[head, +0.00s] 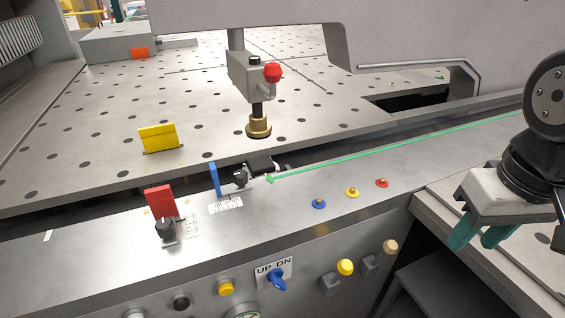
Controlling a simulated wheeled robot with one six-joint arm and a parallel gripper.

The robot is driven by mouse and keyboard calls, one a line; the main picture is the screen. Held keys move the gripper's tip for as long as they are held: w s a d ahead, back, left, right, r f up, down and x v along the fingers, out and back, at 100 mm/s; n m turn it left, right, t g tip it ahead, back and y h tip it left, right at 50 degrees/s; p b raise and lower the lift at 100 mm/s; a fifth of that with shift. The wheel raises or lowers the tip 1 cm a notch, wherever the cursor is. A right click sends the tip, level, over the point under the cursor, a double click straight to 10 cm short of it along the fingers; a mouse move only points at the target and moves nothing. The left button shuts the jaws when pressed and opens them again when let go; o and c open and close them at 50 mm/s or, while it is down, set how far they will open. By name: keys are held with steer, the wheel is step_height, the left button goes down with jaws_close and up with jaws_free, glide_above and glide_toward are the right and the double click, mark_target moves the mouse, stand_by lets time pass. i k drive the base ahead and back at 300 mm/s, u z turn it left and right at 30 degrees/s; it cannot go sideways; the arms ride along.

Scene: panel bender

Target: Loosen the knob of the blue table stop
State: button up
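The blue table stop (214,180) is a thin upright blue plate at the front edge of the perforated table, in the middle of the head view. Its black knob (241,177) sits just to the right of the plate, with a dark piece and a small metal part beside it. My gripper (481,240) is at the right side of the view, well to the right of the blue stop and apart from it. Its two teal fingers point down with a gap between them, and nothing shows in it.
A red stop (160,203) with a black knob (165,228) stands to the left. A yellow stop (159,138) is on the table (90,130). A clamp with a red knob (273,72) hangs above. Blue, yellow and red buttons (352,192) line the front ledge.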

mark_target(240, 177)
steer(key=k, duration=0.4)
steer(key=u, duration=0.75)
steer(key=i, duration=0.5)
